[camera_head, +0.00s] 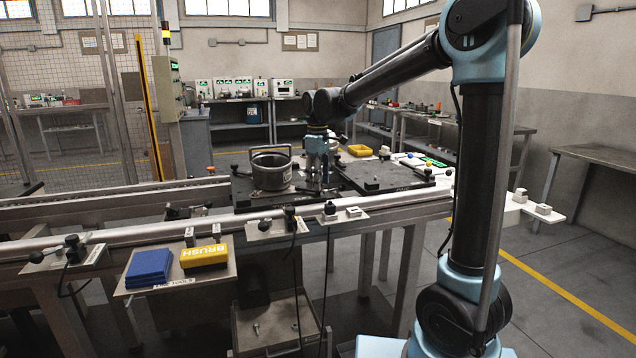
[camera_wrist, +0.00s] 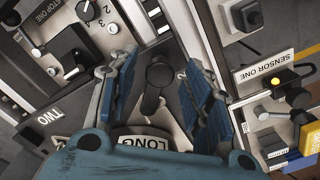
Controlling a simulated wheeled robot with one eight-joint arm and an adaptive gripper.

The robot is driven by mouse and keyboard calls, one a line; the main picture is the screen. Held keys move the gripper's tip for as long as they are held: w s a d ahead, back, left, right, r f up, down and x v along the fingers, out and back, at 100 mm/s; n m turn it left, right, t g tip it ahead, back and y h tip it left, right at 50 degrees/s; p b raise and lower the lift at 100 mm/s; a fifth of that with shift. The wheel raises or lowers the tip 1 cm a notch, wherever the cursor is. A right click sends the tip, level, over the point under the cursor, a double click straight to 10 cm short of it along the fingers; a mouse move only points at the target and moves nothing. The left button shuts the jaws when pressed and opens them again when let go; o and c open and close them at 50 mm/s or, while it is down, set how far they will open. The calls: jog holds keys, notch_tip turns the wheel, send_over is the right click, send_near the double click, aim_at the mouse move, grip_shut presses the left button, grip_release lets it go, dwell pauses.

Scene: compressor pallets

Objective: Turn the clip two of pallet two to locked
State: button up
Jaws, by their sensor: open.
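My gripper (camera_wrist: 160,85) is open, its two blue ridged fingers spread apart in the wrist view. Between them shows a dark lever with a round knob (camera_wrist: 159,75), which looks like a clip. I cannot tell whether the fingers touch it. A plate marked TWO (camera_wrist: 55,117) lies left of the fingers, and a label reading LONG (camera_wrist: 143,141) is partly hidden by the gripper body. In the head view my gripper (camera_head: 318,183) points down over the right part of a dark pallet (camera_head: 250,204), beside a grey pot (camera_head: 271,172). The clip's lock marking cannot be made out.
Another dark pallet (camera_head: 390,182) lies to the right. A SENSOR ONE sign (camera_wrist: 262,85) and a stop device (camera_wrist: 68,50) flank the gripper in the wrist view.

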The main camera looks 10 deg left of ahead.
notch_tip(320, 180, up, 11)
jog(key=shift+r, duration=0.2)
dwell(0.3)
jog(key=shift+w, duration=0.1)
jog(key=s+d+f+m, duration=0.2)
jog(key=s+d+f, duration=0.1)
jog(key=d, duration=0.5)
jog(key=s+d+f+m+t, duration=0.1)
jog(key=s+d+f+m, duration=0.2)
jog(key=d, duration=0.5)
jog(key=s+d+f+m, duration=0.2)
jog(key=s+d, duration=0.2)
jog(key=d, duration=0.4)
jog(key=s+d+f+m, duration=0.4)
jog(key=s+d+f, duration=0.2)
jog(key=s+f, duration=0.2)
jog(key=s+d+f+m+t, duration=0.1)
jog(key=s+d+f+m, duration=0.2)
jog(key=s+d+f, duration=0.2)
jog(key=s+f, duration=0.3)
jog(key=f, duration=0.2)
jog(key=shift+d+m, duration=0.4)
